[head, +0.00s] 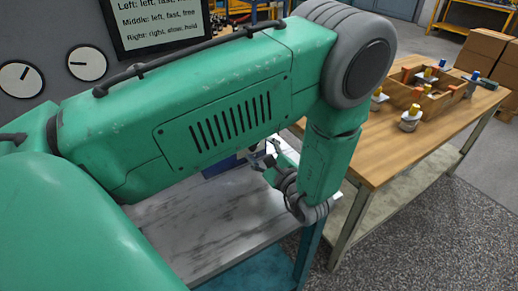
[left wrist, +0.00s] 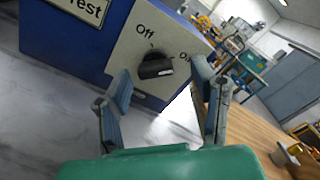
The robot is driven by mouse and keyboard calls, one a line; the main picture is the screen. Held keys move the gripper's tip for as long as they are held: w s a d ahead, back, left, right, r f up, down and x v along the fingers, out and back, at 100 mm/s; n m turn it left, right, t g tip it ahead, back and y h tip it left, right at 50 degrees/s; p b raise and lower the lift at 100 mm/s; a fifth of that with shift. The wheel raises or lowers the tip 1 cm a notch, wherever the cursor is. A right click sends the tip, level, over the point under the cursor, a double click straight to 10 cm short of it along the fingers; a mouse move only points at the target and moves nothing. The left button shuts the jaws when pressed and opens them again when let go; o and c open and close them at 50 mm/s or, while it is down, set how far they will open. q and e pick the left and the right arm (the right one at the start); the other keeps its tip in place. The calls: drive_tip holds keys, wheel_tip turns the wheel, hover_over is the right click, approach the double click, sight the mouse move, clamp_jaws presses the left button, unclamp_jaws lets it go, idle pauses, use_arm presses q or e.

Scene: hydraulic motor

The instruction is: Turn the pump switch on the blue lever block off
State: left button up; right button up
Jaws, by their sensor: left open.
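In the left wrist view the pump switch is a black rotary knob (left wrist: 156,68) on the grey front panel (left wrist: 128,48) of the blue lever block (left wrist: 62,42). "Off" is printed above the knob and a partly hidden "On" to its right. The knob's grip bar lies roughly level; its exact setting is hard to tell. My left gripper (left wrist: 164,84) is open, its fingers on either side of the knob in the picture, with no clear contact. In the head view my left arm hides most of the block (head: 222,165), and the left gripper (head: 262,158) is small beside it. My right gripper is out of view.
The block stands on a grey-white marbled tabletop (head: 215,225). To the right is a wooden table (head: 375,160) with a wooden tray (head: 430,100) and several coloured-top parts. Gauges (head: 87,63) and a sign (head: 160,20) are behind my arm.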

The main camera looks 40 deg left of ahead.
use_arm(q)
drive_tip(key=shift+d+r, duration=0.1)
drive_tip(key=shift+d, duration=0.15)
drive_tip(key=c, duration=1)
drive_tip(key=shift+a, duration=0.3)
drive_tip(key=shift+c, duration=0.7)
drive_tip(key=shift+o, duration=0.3)
drive_tip(key=shift+s+a, duration=0.1)
drive_tip(key=shift+a, duration=0.5)
drive_tip(key=shift+c, duration=0.3)
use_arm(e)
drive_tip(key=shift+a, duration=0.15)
